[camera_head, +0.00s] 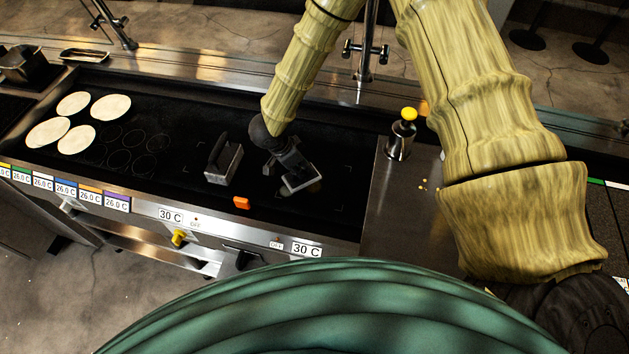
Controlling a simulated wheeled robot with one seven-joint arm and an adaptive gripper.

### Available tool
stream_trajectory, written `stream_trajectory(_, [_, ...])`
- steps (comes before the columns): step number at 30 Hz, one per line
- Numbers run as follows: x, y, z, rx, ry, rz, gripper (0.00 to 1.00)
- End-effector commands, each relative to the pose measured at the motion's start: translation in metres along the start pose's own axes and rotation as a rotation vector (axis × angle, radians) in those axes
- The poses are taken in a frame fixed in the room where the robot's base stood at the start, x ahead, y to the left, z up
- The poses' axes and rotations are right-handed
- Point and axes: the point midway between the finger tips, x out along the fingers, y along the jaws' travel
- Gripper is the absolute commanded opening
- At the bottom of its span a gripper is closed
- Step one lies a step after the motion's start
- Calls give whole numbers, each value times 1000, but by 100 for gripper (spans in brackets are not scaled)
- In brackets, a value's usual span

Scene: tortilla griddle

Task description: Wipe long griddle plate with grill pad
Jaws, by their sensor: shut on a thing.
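The long griddle plate (190,195) is a dark, flat surface running from the left to the middle of the view. My gripper (294,172) is low over its right part, shut on the grill pad (302,185). The pad shows as a small grey, light-edged block, partly hidden by my fingers. I cannot tell if it touches the plate. A grey metal block with an upright handle (223,163) stands on the plate just left of my gripper.
Several tortillas (73,104) lie on the plate's left, beside dark round marks (133,139). A yellow-topped bottle (401,138) stands on the steel counter (395,205) to the right. The plate right of my gripper looks clear.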

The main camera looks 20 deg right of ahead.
Motion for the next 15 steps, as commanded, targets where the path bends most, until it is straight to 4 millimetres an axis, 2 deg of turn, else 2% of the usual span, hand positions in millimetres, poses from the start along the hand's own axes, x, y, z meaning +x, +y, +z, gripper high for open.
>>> stream_trajectory(15, [-1,3,9,-3,-2,3,0])
